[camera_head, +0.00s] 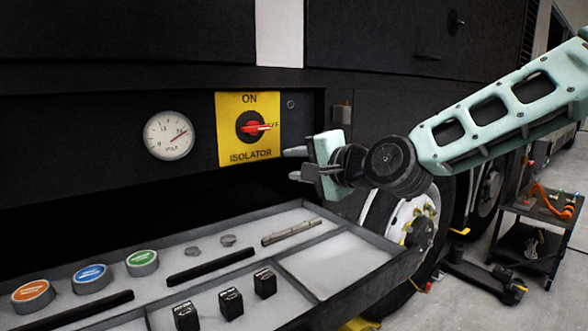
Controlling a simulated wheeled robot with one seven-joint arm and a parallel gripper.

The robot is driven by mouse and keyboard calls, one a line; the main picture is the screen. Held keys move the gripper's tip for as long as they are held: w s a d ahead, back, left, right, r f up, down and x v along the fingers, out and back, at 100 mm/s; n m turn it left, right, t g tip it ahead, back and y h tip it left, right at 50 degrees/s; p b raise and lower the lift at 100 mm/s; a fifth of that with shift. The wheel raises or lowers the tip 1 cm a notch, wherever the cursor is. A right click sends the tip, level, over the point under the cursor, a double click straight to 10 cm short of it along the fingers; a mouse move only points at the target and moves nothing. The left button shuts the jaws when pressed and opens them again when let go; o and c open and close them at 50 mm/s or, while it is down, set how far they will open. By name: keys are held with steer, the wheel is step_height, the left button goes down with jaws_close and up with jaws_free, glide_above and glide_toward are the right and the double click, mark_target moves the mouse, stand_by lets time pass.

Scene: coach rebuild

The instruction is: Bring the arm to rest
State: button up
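My gripper (292,164) is right of the yellow isolator plate (233,142), its fingers pointing left. The two dark fingers are apart with nothing between them, and they appear clear of the switch. The red isolator handle (257,127) points right, toward the partly hidden OFF mark; ON is printed above it. My pale green arm (500,110) reaches in from the right edge, above the wheel.
A round gauge (169,135) is left of the isolator plate. Below is a grey tray (375,264) with several coloured round tins, black blocks and small metal parts. A tool cart (541,212) stands at right on open floor. The dark coach side fills the back.

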steer(key=s+a+f+n+g+h+p, duration=0.2)
steer(key=s+a+f+n+g, duration=0.25)
steer(key=s+f, duration=0.35)
steer(key=s+d+f+n+g+h+p, duration=0.1)
steer(key=s+d+n+g+h, duration=0.1)
steer(key=s+d, duration=0.3)
steer(key=s+d+n+g+h+p, duration=0.2)
steer(key=s+d+n, duration=0.3)
steer(key=s, duration=0.7)
steer(key=s+d+f+n+g+h+p, duration=0.1)
steer(key=s+d+n+g+h+p, duration=0.1)
steer(key=s, duration=0.7)
steer(key=d+n+g+h, duration=0.1)
steer(key=d+n, duration=0.1)
steer(key=d, duration=0.1)
steer(key=shift+s+f+g+h, duration=0.15)
steer(key=shift+f+g+h, duration=0.15)
steer(key=shift+f+g, duration=0.05)
steer(key=shift+n, duration=0.35)
